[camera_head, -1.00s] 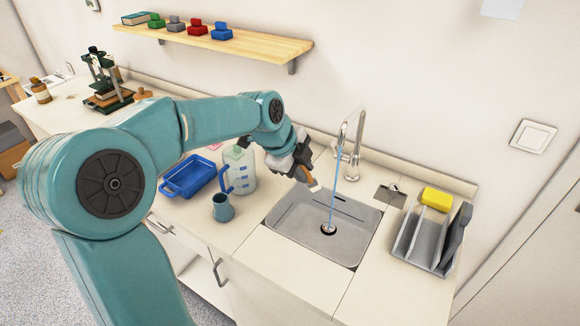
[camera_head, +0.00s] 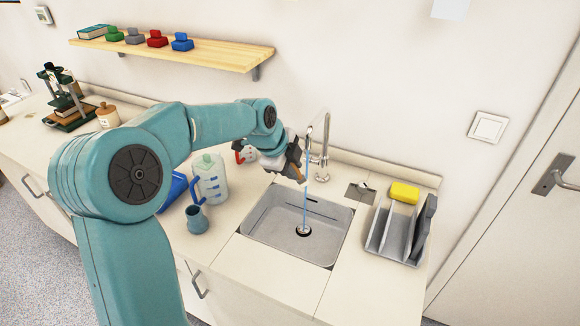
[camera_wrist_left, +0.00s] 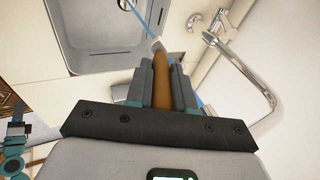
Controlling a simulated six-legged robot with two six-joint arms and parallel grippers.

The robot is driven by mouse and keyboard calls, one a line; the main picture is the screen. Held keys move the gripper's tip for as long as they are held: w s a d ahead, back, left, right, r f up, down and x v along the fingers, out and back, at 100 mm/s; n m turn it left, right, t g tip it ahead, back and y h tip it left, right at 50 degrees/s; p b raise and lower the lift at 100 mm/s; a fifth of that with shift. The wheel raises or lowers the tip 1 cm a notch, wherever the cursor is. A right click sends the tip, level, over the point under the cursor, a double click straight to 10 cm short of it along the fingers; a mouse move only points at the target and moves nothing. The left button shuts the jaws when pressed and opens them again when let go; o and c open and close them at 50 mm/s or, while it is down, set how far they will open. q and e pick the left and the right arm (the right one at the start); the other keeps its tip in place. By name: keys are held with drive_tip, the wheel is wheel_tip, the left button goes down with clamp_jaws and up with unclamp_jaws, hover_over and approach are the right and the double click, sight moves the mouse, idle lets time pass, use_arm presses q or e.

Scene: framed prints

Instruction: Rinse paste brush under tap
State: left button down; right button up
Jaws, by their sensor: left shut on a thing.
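My left gripper (camera_head: 294,166) is shut on the paste brush. In the left wrist view the brush's brown handle (camera_wrist_left: 161,66) lies between the fingers, and its pale tip (camera_wrist_left: 155,45) points away from the gripper. The tap (camera_head: 318,150) is running, and a thin blue stream of water (camera_head: 306,190) falls into the steel sink (camera_head: 262,236). The brush tip is at or very close to the stream; I cannot tell whether it touches the water. The gripper is above the sink's back part.
A drying rack (camera_head: 381,229) and a yellow sponge (camera_head: 404,193) stand right of the sink. A blue-grey mug (camera_head: 197,221) and a clear jug (camera_head: 211,181) stand left of it. A wooden shelf (camera_head: 180,57) hangs above.

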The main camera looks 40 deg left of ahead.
use_arm(q)
drive_tip(key=shift+d, duration=0.15)
drive_tip(key=shift+d, duration=0.45)
drive_tip(key=shift+a, duration=0.2)
drive_tip(key=shift+a+b, duration=0.3)
drive_tip(key=shift+a, duration=0.15)
drive_tip(key=shift+d, duration=0.15)
drive_tip(key=shift+d, duration=0.5)
drive_tip(key=shift+a, duration=0.15)
